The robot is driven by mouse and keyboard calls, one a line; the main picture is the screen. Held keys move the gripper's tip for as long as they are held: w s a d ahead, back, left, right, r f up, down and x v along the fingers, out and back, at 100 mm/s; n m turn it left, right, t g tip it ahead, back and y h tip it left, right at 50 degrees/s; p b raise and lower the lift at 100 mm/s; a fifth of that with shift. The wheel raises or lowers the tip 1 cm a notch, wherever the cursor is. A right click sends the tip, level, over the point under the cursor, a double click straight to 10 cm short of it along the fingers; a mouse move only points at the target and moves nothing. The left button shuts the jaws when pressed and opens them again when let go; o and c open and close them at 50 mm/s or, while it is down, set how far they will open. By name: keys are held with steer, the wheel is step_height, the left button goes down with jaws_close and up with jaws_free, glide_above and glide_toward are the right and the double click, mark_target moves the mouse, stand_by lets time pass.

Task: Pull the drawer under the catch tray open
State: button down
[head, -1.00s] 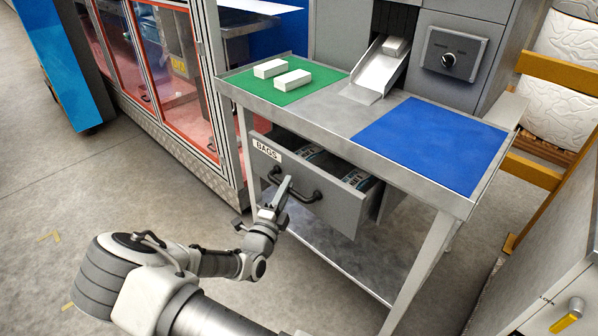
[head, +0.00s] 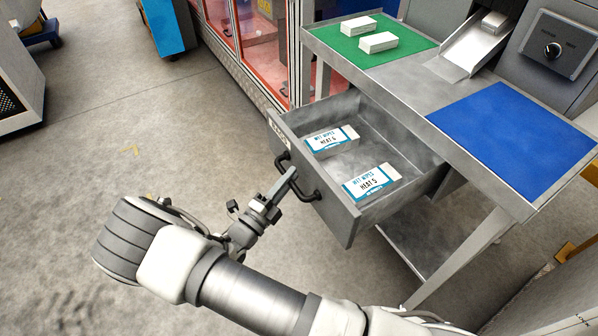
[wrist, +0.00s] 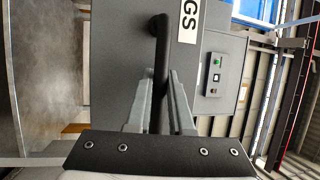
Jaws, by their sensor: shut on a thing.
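The grey drawer (head: 333,219) under the table stands far open, and its inside shows in the head view. Two white and blue boxes (head: 331,140) marked wet wipes lie in it. The black bar handle (head: 311,192) is on its front below the label. My gripper (head: 289,177) is at the handle, with its fingers on either side of the bar. In the wrist view my gripper (wrist: 160,100) is shut on the black handle (wrist: 161,60), beside the white label (wrist: 188,22). The catch tray (head: 462,58) is the sloped metal chute on the table above.
The table (head: 440,75) bears a green mat (head: 345,47) with two white boxes and a blue mat (head: 510,125). A table leg (head: 460,258) stands right of the drawer. The floor (head: 150,110) to the left is clear.

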steer(key=shift+s+a, duration=0.1)
steer(key=shift+a, duration=0.05)
steer(key=c, duration=0.8)
jaws_free()
steer(key=p+v, duration=0.1)
steer(key=v, duration=1.6)
steer(key=shift+s, duration=0.2)
steer(key=shift+a, duration=0.1)
